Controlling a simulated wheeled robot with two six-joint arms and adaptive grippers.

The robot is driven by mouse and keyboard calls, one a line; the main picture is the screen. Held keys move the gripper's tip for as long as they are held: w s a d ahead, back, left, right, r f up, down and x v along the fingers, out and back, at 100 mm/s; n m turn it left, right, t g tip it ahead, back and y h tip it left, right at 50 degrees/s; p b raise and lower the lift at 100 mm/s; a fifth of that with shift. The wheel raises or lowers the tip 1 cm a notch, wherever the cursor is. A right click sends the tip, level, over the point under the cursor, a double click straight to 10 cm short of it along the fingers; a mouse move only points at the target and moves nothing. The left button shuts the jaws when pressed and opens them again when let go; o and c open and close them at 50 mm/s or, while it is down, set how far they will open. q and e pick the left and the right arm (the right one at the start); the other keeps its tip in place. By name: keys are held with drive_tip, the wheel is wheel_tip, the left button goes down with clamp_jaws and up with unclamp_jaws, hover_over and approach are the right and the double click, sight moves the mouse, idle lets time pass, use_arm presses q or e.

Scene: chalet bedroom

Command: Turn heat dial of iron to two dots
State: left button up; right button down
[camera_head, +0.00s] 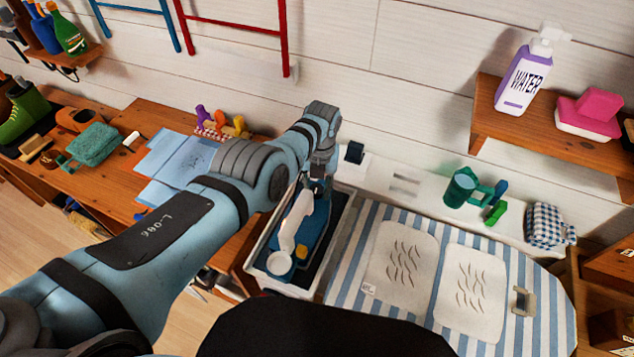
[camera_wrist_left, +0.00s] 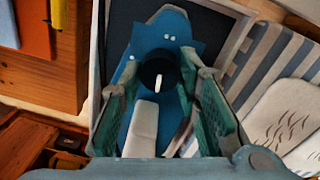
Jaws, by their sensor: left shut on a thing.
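The blue and white iron (camera_head: 314,225) lies in a white-edged tray (camera_head: 262,254) at the left end of the ironing board. My left gripper (camera_head: 319,180) reaches down over the iron's far part. In the left wrist view, the round dark heat dial (camera_wrist_left: 152,68) with a white pointer mark sits between the teal fingers of my left gripper (camera_wrist_left: 161,66), which is shut on it. Small white dots (camera_wrist_left: 168,37) show on the blue face beyond the dial; another mark is at its left. I cannot tell exactly which dots the pointer faces. My right gripper is not in view.
The striped ironing board (camera_head: 350,270) with two pale cloths is to the right. A wooden desk (camera_head: 110,180) with blue sheets and a teal cloth is at left. A shelf (camera_head: 560,133) holds a water spray bottle (camera_head: 524,75). A white wall stands close behind.

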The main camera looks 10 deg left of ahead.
use_arm(q)
drive_tip(key=shift+s+f+m, duration=0.15)
drive_tip(key=shift+s+m, duration=0.1)
drive_tip(key=shift+m, duration=0.35)
drive_tip(key=o, duration=1.1)
drive_tip(key=shift+c, duration=0.2)
drive_tip(key=shift+o, duration=0.6)
drive_tip(key=shift+w, duration=0.15)
